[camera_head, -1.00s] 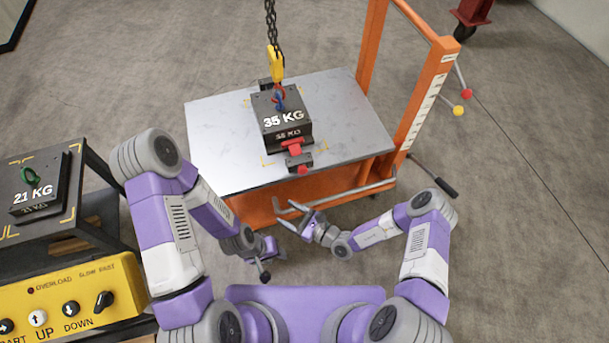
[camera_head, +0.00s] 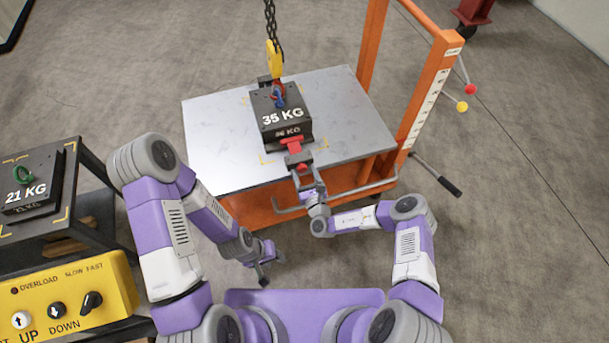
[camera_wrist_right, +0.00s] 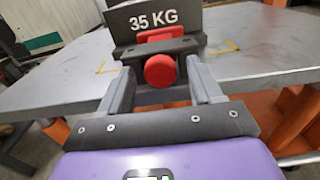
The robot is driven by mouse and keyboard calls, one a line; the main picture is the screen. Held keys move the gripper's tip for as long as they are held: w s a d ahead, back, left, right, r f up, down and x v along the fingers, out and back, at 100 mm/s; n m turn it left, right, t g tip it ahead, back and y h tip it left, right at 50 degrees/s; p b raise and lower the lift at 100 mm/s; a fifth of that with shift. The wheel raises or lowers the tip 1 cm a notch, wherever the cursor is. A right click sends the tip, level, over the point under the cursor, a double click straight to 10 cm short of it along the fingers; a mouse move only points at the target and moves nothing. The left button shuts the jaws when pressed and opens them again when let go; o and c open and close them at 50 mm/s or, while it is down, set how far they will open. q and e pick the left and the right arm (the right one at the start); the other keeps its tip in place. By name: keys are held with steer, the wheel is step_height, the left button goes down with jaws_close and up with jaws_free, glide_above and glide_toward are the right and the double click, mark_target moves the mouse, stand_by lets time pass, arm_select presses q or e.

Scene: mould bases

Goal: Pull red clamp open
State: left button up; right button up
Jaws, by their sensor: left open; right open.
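In the right wrist view the clamp's round red knob (camera_wrist_right: 160,70) faces me. My right gripper (camera_head: 304,172) is open, with its fingers (camera_wrist_right: 163,88) on either side of the knob; I cannot tell whether they touch it. The gripper hides the lower part of the clamp in the head view. My left gripper (camera_head: 263,266) is open and empty, low in front of the cart, away from the clamp.
The table top (camera_head: 220,140) belongs to an orange cart with a tall frame (camera_head: 428,95) at right. A yellow hook (camera_head: 274,60) on a chain hangs at the block. A stand at left holds a 21 KG block (camera_head: 28,187) above a yellow control panel (camera_head: 75,300).

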steer(key=shift+w, duration=0.1)
jaws_close()
stand_by(0.3)
steer(key=p+v, duration=0.3)
steer(key=shift+r, duration=0.1)
jaws_free()
stand_by(0.3)
